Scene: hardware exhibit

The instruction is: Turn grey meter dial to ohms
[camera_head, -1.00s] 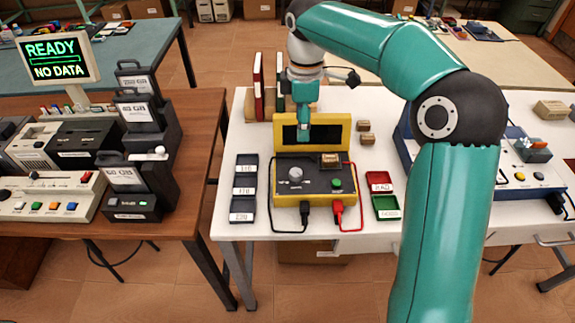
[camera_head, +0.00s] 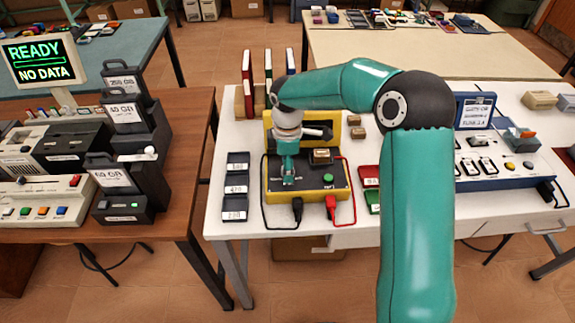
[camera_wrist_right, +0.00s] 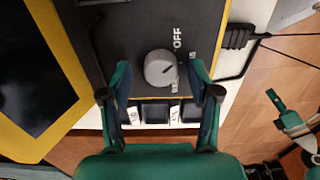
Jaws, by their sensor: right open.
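The yellow meter (camera_head: 335,193) with a dark face stands on the white table. Its grey dial (camera_wrist_right: 160,68) shows in the right wrist view, with a short pointer line towards the upper right and an "OFF" label close by. My right gripper (camera_head: 288,181) is over the left part of the meter face and hides the dial in the head view. In the right wrist view my right gripper (camera_wrist_right: 160,76) is open, with one finger on each side of the dial; contact is unclear. A teal and white part at the right wrist view's edge is probably my left gripper (camera_wrist_right: 287,112).
Black labelled trays (camera_head: 236,187) stand left of the meter. A red tray (camera_head: 369,176) and a green tray (camera_head: 373,199) stand right of it, partly behind my arm. Black and red leads (camera_head: 331,211) plug into the meter's front. A blue device (camera_head: 500,178) stands further right.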

